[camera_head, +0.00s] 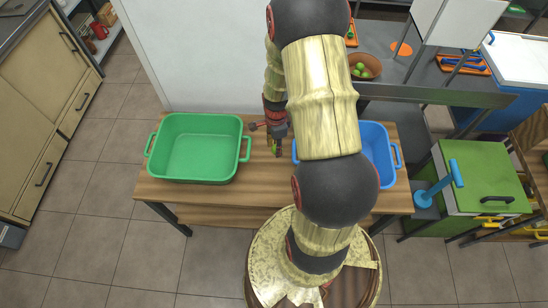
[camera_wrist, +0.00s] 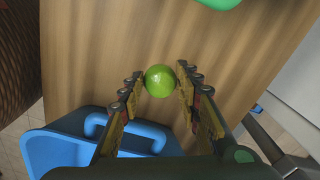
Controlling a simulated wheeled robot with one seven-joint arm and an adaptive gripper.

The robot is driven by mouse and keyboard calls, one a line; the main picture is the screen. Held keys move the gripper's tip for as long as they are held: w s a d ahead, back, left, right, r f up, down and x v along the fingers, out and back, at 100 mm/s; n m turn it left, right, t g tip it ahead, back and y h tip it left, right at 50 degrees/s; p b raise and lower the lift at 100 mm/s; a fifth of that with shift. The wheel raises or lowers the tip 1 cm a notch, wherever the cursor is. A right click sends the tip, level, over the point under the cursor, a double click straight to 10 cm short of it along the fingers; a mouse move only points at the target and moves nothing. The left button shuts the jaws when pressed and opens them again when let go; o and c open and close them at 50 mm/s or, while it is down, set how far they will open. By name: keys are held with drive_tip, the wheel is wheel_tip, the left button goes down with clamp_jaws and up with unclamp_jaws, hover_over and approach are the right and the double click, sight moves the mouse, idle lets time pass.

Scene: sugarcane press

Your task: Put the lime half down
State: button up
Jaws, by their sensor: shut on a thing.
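The lime half (camera_wrist: 160,81) shows as a bright green rounded shape between the two fingertips in the wrist view. My gripper (camera_wrist: 160,79) is shut on it, with a fingertip at each side. Wooden tabletop shows behind the lime; I cannot tell how high it is held. In the head view my gripper (camera_head: 276,150) points down over the table between the two bins, partly hidden by my arm. Only a little green shows at its tips there. The lime's cut face is not visible.
A green bin (camera_head: 196,181) stands left on the wooden table (camera_head: 290,196), and looks empty. A blue bin (camera_head: 394,153) stands right, partly behind my arm; it also shows in the wrist view (camera_wrist: 55,140). Bare wood lies between them. A bowl of limes (camera_head: 374,69) stands behind.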

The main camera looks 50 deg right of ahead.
sight(274, 161)
drive_tip(key=shift+s+a+f+b, duration=0.25)
drive_tip(key=shift+a+f, duration=0.25)
drive_tip(key=shift+f, duration=0.15)
drive_tip(key=shift+s+a+f+b, duration=0.1)
drive_tip(key=shift+a+f+b, duration=0.15)
drive_tip(key=shift+a+f, duration=0.3)
drive_tip(key=shift+d+f+b, duration=0.25)
drive_tip(key=shift+f+b, duration=0.4)
drive_tip(key=shift+f, duration=0.65)
drive_tip(key=shift+f, duration=0.2)
drive_tip(key=o, duration=0.9)
